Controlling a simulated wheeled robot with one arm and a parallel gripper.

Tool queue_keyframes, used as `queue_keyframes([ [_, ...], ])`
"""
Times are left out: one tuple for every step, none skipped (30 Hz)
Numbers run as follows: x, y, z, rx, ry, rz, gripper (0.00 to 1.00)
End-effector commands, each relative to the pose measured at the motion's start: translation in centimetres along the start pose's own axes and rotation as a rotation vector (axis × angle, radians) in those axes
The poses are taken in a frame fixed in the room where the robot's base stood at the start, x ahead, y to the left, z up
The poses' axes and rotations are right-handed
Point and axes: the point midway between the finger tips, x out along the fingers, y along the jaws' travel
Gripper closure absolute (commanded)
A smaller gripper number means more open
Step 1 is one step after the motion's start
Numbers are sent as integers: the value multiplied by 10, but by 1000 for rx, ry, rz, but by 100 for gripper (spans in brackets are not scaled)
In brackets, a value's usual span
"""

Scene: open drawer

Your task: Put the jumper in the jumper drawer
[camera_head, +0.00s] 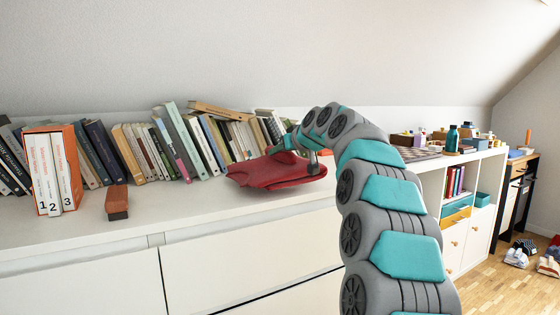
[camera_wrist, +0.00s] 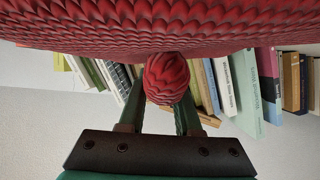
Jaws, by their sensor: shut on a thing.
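The red knitted jumper (camera_head: 275,171) lies folded or bunched low over the white dresser top, in front of the books. I cannot tell whether all of it rests on the surface. In the wrist view the jumper (camera_wrist: 160,28) spans the top of the picture. My gripper (camera_wrist: 164,92) is shut on a small bunched lump of it, with a finger on each side. In the head view my arm arches over from the right and hides part of the jumper's right side. White drawer fronts (camera_head: 250,258) show below the dresser top; none there is clearly open.
A row of books (camera_head: 190,143) stands behind the jumper. A boxed book set (camera_head: 52,168) and a reddish-brown block (camera_head: 117,203) sit on the left. A white shelf unit (camera_head: 470,205) with boxes and a bottle stands at right.

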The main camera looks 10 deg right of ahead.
Motion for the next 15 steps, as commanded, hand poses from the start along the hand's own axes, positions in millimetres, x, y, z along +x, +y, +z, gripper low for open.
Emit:
queue_keyframes([
  [1,-1,5,2,0,-1,100],
  [2,-1,8,2,2,0,100],
  [3,0,11,2,4,1,100],
  [5,0,14,1,4,0,100],
  [6,-1,17,1,3,-1,100],
  [8,-1,21,2,1,-2,100],
  [8,-1,23,3,1,-2,100],
  [9,-1,24,2,1,-2,100],
  [9,-1,24,2,2,-1,100],
  [10,-1,24,2,2,-1,100],
  [9,0,24,1,2,0,100],
  [9,0,23,1,3,0,100],
  [9,0,23,1,3,0,100],
  [9,0,23,1,3,0,100],
  [9,0,24,1,3,0,100],
])
